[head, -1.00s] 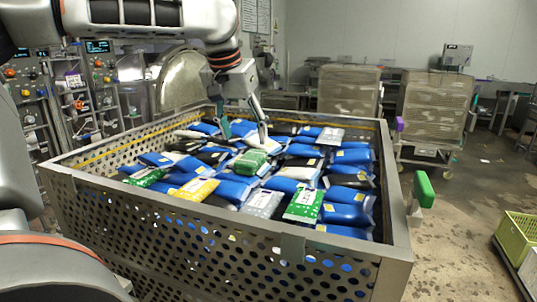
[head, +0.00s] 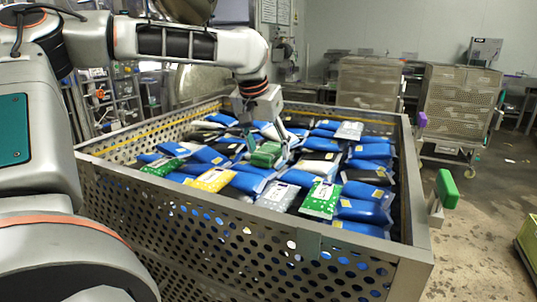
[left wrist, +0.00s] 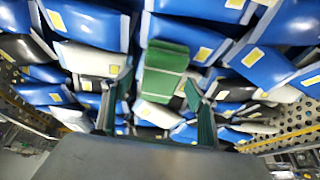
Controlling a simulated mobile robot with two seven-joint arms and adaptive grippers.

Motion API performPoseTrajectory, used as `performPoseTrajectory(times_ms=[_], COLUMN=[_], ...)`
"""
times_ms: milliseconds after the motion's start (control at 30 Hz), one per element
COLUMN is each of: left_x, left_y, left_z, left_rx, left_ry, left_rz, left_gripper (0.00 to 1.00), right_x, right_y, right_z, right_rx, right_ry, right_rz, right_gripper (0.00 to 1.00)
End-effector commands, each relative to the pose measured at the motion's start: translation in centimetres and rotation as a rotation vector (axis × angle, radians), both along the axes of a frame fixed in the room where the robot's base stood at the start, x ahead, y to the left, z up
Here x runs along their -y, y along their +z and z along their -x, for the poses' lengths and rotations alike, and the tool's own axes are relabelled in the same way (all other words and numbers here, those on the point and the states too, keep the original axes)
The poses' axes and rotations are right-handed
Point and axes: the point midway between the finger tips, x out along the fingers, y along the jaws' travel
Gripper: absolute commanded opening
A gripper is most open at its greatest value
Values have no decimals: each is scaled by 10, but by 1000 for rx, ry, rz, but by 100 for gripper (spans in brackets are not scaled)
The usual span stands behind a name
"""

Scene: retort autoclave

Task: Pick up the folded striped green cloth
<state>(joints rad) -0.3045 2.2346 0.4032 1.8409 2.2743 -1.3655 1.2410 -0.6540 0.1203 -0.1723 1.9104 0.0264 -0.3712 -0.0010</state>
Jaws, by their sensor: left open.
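The folded green cloth (head: 266,155) lies on top of the pouches near the middle of the large perforated metal basket (head: 240,222). In the left wrist view the cloth (left wrist: 165,70) shows green with thin pale stripes. My left gripper (head: 268,145) points down over the cloth, its jaws open, one finger on each side. In the left wrist view the fingers of the gripper (left wrist: 160,92) stand apart with the cloth's near part between them. I cannot tell whether they touch it. My right gripper is not in view.
Blue, black and white pouches crowd around the cloth. A yellow pouch (head: 214,179) and a green-and-white pouch (head: 321,199) lie nearer. The basket's rim surrounds them, with a green-handled part (head: 446,188) at its right. Stacked-tray carts (head: 457,105) stand behind; open floor lies at the right.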

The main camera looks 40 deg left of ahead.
Motion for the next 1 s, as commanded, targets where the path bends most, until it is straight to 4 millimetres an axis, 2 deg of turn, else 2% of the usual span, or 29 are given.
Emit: performPoseTrajectory(times_ms=[67, 200, 667, 867, 1000], left_x=[0, 0, -1, -1, -1], left_y=[0, 0, 5, 28, 57], left_z=[0, 0, 0, 0, -1], left_rx=[0, -1, 0, 2, 4], left_ry=[0, 0, 1, 2, 3], left_rz=[0, 0, -1, -2, -3], left_gripper=[56, 22, 22, 22, 22], right_x=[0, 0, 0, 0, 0], right_y=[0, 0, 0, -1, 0], right_z=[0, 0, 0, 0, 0], right_rx=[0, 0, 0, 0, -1], right_ry=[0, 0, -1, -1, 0], right_rz=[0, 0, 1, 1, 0], right_gripper=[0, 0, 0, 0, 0])
